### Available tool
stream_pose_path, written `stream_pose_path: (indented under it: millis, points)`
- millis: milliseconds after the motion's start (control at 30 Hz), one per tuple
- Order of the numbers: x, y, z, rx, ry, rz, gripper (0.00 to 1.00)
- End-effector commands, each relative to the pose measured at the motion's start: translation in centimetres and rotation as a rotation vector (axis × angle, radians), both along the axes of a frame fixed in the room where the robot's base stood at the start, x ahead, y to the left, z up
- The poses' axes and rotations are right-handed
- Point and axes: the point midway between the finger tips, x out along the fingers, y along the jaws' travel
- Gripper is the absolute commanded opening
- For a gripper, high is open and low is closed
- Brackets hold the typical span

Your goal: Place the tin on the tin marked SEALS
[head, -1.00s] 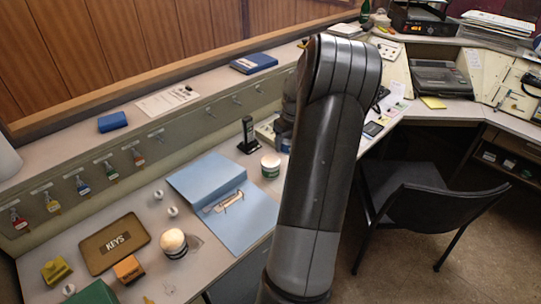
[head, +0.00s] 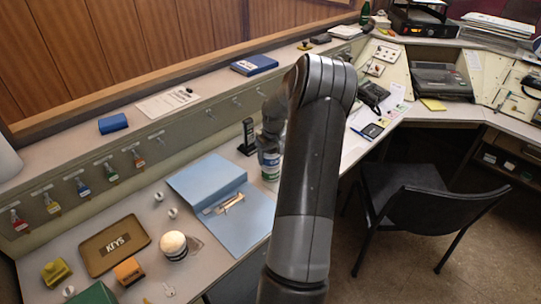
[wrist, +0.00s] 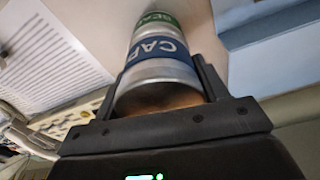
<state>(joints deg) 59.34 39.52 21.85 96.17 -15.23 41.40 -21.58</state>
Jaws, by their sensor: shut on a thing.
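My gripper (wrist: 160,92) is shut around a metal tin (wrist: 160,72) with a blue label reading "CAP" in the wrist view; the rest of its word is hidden. Straight beyond it is a tin with a green label (wrist: 157,19), its lettering only partly visible. In the head view my gripper (head: 270,138) is partly behind my arm, with the held tin (head: 268,156) directly over the green-labelled tin (head: 271,173). The two look lined up. I cannot tell whether they touch.
A blue open folder (head: 205,178) lies left of the green-labelled tin, and a black handset (head: 247,136) stands behind it. A pale-topped jar (head: 173,245), a KEYS tray (head: 114,245) and an orange block (head: 128,271) are at the front left.

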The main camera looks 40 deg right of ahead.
Motion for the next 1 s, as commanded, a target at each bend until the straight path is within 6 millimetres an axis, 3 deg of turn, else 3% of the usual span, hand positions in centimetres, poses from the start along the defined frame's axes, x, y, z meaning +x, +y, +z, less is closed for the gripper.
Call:
stream_pose_path:
  millis: [133,167,400,733,867,1000]
  points:
    - [0.0,0.0,-0.3,0.000,0.000,0.001,0.39]
    - [0.0,0.0,-0.3,0.000,0.000,0.001,0.68]
    - [0.0,0.0,-0.3,0.000,0.000,0.001,0.88]
    - [0.0,0.0,0.3,-0.001,0.000,0.000,0.88]
    - [-0.2,-0.1,2.2,-0.004,-0.001,0.001,0.88]
    - [-0.6,0.0,5.2,-0.005,-0.002,-0.001,0.88]
